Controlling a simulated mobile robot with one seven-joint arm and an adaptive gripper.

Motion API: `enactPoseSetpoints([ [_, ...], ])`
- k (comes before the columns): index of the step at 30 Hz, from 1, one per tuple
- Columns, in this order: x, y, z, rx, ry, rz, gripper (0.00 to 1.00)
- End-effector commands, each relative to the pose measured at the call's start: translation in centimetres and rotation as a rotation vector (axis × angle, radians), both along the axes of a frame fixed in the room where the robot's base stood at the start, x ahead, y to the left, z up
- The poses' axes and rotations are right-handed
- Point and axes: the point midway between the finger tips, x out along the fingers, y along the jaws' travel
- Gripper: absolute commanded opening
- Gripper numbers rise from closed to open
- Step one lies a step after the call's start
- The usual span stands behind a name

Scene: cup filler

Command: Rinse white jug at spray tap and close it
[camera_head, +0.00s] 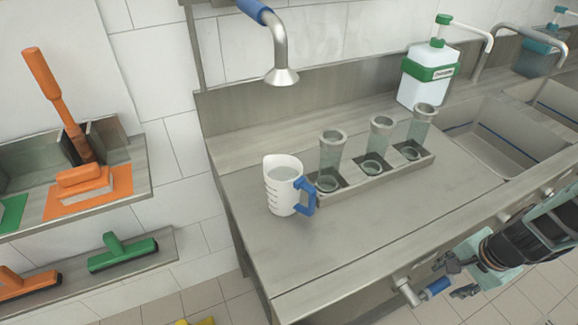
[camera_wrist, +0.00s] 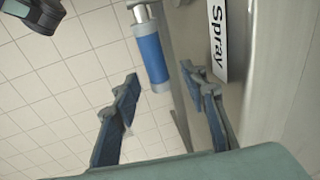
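The white jug (camera_head: 284,186) with a blue handle stands upright on the steel counter. A greyish surface that looks like liquid shows inside it. The spray tap head (camera_head: 281,75) hangs above the jug, and no stream shows from it. A lever with a blue grip (camera_head: 436,288) sticks out from the counter's front edge; its blue grip (camera_wrist: 152,57) also shows in the wrist view, beside a "Spray" label (camera_wrist: 218,40). My gripper (camera_wrist: 160,76) is open and empty, with its fingers on either side of the blue grip in the picture. I cannot tell whether they touch it.
A metal rack (camera_head: 380,178) with several glass cylinders stands right of the jug. A white and green dispenser (camera_head: 428,76) is behind it, and sinks (camera_head: 490,135) lie to the right. Shelves (camera_head: 100,205) with brushes are at the left. The front counter is clear.

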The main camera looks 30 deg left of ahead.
Motion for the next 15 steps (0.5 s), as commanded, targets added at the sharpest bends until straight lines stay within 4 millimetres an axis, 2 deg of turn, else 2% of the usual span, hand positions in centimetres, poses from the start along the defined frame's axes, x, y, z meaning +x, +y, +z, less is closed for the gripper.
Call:
enactPoseSetpoints([
  [5,-0.3,-0.2,2.1,-0.001,-0.005,0.001,0.40],
  [15,-1.3,-0.8,7.7,-0.001,-0.007,0.001,0.40],
])
